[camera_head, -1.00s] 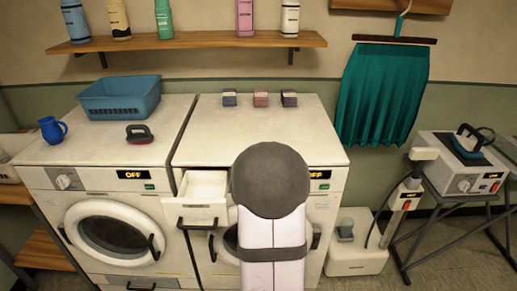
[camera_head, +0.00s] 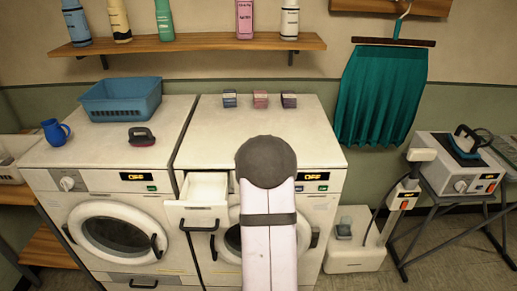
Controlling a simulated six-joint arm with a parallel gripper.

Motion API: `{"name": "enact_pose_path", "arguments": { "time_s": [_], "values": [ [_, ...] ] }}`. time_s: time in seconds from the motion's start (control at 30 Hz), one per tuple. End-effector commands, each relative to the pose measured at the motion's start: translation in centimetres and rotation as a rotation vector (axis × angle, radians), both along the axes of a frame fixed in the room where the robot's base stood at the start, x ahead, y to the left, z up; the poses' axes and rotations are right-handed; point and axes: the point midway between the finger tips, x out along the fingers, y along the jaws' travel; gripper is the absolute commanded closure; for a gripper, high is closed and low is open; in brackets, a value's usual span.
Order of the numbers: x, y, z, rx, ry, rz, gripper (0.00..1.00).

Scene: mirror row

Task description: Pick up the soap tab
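Three small box-like blocks stand in a row at the back of the right washer's top: a blue-grey one (camera_head: 230,99), a reddish one (camera_head: 260,99) and a dark purple one (camera_head: 289,100). They may be soap tabs, but their labels are too small to read. The right washer's drawer (camera_head: 201,187) is pulled open, and its white inside looks empty from here. My arm, with a grey round joint and a pale link, rises in front of the right washer. My gripper is not in view.
A blue basket (camera_head: 122,100), a blue jug (camera_head: 54,131) and a dark-handled brush-like item (camera_head: 141,136) are on the left washer. Bottles stand on the wooden shelf (camera_head: 200,41) above. The right washer's top (camera_head: 255,127) is clear before the blocks.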

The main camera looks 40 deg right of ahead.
Motion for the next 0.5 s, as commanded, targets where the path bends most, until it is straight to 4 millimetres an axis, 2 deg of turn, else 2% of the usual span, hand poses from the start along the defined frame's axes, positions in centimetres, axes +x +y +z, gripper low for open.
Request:
{"name": "enact_pose_path", "arguments": {
  "time_s": [0.37, 0.4, 0.5],
  "values": [
    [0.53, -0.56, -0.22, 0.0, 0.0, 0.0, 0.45],
    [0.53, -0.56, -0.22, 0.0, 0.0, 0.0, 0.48],
    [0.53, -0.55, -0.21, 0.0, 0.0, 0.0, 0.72]
  ]
}}
